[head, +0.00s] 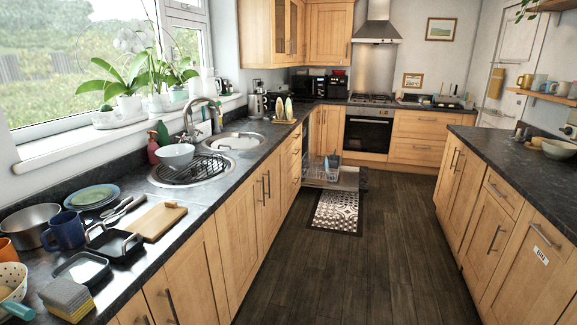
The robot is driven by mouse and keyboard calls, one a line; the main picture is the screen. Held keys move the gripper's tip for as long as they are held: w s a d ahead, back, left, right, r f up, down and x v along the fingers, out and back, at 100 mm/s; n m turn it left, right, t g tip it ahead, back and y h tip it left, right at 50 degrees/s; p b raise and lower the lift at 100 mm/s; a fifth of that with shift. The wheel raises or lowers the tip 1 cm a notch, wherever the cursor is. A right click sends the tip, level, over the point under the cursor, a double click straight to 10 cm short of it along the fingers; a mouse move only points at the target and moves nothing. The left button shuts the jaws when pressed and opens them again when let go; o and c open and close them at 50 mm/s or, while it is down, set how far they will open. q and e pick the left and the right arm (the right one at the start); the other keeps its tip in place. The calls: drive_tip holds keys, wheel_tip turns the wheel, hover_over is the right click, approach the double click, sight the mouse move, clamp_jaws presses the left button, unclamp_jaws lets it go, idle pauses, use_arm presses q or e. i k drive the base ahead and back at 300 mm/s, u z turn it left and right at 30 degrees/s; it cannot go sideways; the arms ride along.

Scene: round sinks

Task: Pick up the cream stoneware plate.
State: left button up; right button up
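I cannot make out for certain which thing is the cream stoneware plate. Several plates (280,107) in pale and yellowish tones stand upright in a small rack on the left counter, beyond the round sinks; they are small in view. Nearer, a stack of plates (92,196) lies flat on the same counter below the window, with a pale green one on top and bluish ones beneath. Neither of my grippers shows in the head view.
A white bowl (175,156) sits over the near round sink (190,171). A pot (31,222), blue mug (67,231), black pan (113,241), cutting board (157,220) and sponges (67,298) crowd the near counter. The low dishwasher door (331,177) hangs open.

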sight(279, 107)
drive_tip(key=z, duration=0.35)
drive_tip(key=i, duration=2.35)
drive_tip(key=z, duration=0.15)
drive_tip(key=i, duration=2.3)
drive_tip(key=u, duration=0.35)
drive_tip(key=i, duration=0.95)
drive_tip(key=u, duration=0.15)
